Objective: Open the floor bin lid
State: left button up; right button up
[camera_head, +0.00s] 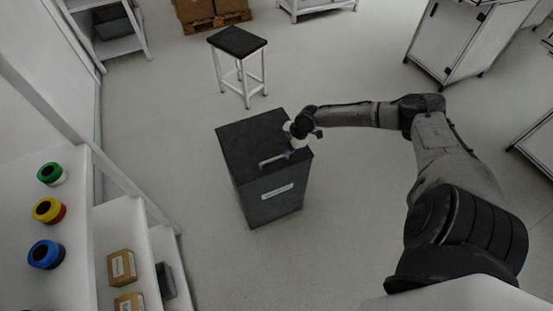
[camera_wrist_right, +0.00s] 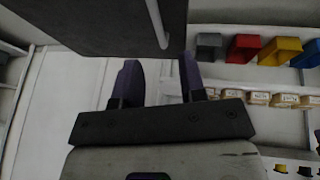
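The floor bin (camera_head: 258,207) is a dark grey box with a pale label strip on its front. Its lid (camera_head: 242,138) lies flat and closed on top. A light bar handle (camera_head: 270,160) sits near the lid's front edge. My right gripper (camera_head: 287,152) is over the lid's right part, close to the handle. In the right wrist view my right gripper (camera_wrist_right: 160,62) has its fingers apart with nothing between the tips. The handle (camera_wrist_right: 155,22) shows just beyond the fingertips, against the dark lid (camera_wrist_right: 100,25). My left gripper is not in view.
A dark-topped stool (camera_head: 238,41) stands behind the bin. A white shelf (camera_head: 125,215) with coloured spools and cardboard boxes is at the left. White cabinets (camera_head: 450,40) stand at the upper right. The floor around the bin is clear.

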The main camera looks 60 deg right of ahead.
aim_at(276, 159)
jog(key=b+x, duration=0.2)
jog(key=x, duration=0.5)
jog(key=shift+w+f, duration=0.25)
jog(key=shift+f, duration=0.1)
jog(key=shift+c, duration=0.3)
jog(key=c, duration=0.5)
grip_shut()
